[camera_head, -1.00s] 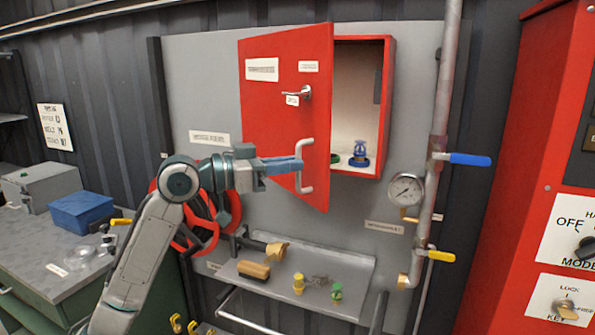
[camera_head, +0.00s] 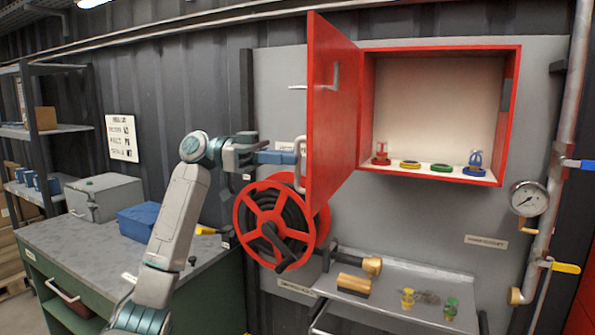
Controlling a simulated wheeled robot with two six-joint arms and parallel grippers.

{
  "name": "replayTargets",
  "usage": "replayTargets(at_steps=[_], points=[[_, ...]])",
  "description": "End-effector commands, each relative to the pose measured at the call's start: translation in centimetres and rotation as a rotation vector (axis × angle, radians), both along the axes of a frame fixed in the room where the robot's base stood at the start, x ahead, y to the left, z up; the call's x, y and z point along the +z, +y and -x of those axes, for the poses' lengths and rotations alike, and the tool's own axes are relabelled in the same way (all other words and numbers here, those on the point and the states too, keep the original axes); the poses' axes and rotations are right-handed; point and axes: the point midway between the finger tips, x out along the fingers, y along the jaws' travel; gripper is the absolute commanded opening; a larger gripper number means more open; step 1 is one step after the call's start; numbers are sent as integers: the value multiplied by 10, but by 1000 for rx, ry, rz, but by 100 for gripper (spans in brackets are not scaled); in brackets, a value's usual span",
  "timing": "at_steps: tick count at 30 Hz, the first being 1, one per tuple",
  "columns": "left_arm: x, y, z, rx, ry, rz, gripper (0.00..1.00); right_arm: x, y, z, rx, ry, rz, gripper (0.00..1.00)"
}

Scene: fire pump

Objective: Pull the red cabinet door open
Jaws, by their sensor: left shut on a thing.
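The red cabinet (camera_head: 440,50) hangs on the grey wall panel, its inside in view. Its red door (camera_head: 332,115) stands wide open to the left, swung out towards me and seen nearly edge-on. A pale bar handle (camera_head: 300,165) sits at the door's free edge, and a lever handle shows above it. My left gripper (camera_head: 290,157) reaches in from the left and is shut on the bar handle; its fingertips are partly hidden by the handle and door. My right gripper is not in view.
Inside the cabinet stand a red fitting (camera_head: 381,155), yellow and green rings, and a blue fitting (camera_head: 474,160). A red hose reel (camera_head: 275,222) sits below my left gripper. A shelf (camera_head: 405,285) holds small parts. A pressure gauge (camera_head: 528,199) and pipe stand right.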

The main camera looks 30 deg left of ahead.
Motion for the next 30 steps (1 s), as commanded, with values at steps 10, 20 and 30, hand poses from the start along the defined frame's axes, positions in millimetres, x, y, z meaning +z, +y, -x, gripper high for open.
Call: replayTargets(at_steps=[10, 20, 30], points=[[0, 42, -10, 11, 1, 5, 0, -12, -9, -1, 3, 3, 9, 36], [3, 48, -12, 13, 1, 7, 0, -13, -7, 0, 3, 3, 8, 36], [3, 48, -11, 11, 0, 5, 33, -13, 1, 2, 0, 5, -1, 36]])
